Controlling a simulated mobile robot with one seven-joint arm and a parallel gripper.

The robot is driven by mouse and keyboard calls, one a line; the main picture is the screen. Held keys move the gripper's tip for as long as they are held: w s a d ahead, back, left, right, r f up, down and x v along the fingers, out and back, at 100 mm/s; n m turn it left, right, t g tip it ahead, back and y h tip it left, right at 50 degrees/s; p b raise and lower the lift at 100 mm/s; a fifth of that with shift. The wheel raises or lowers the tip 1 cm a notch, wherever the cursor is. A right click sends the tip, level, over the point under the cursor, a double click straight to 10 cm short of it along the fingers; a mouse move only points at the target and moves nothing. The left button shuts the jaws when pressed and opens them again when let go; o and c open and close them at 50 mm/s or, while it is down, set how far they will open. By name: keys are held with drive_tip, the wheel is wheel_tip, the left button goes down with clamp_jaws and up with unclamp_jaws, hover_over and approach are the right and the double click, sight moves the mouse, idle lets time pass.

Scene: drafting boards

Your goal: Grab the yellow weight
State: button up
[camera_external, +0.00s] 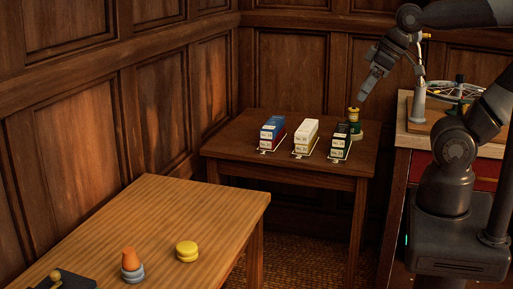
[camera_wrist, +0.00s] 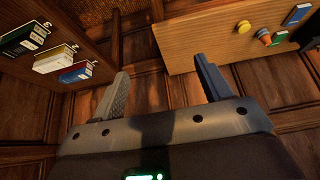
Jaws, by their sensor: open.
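A round yellow weight (camera_external: 187,251) lies on the light wooden table (camera_external: 190,205) in the lower left of the external view. It also shows in the wrist view as a yellow disc (camera_wrist: 243,27) near the table's edge. My gripper (camera_external: 367,96) hangs in the air above and behind the dark table, far to the upper right of the weight. In the wrist view its two fingers (camera_wrist: 163,82) are spread apart with nothing between them.
An orange-topped grey piece (camera_external: 132,265) stands left of the weight. The dark table (camera_external: 230,146) holds blue, white and black boxes (camera_external: 305,133) and a green-and-brass object (camera_external: 354,121). A gap separates the two tables. A bench (camera_external: 420,130) with a wheel stands at right.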

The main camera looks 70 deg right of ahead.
drive_tip(key=shift+w, duration=0.1)
drive_tip(key=n+g, duration=0.4)
drive_tip(key=g, duration=0.2)
hover_over(186, 245)
drive_tip(key=f, duration=2.6)
drive_tip(key=shift+s+a+f, duration=0.1)
drive_tip(key=shift+s+a, duration=0.15)
drive_tip(key=shift+a, duration=0.1)
drive_tip(key=shift+w+d+f, duration=0.1)
drive_tip(key=shift+d+f, duration=0.05)
drive_tip(key=shift+f, duration=1.25)
drive_tip(key=shift+w+d+f, duration=0.1)
drive_tip(key=shift+f, duration=1.25)
drive_tip(key=shift+c, duration=0.4)
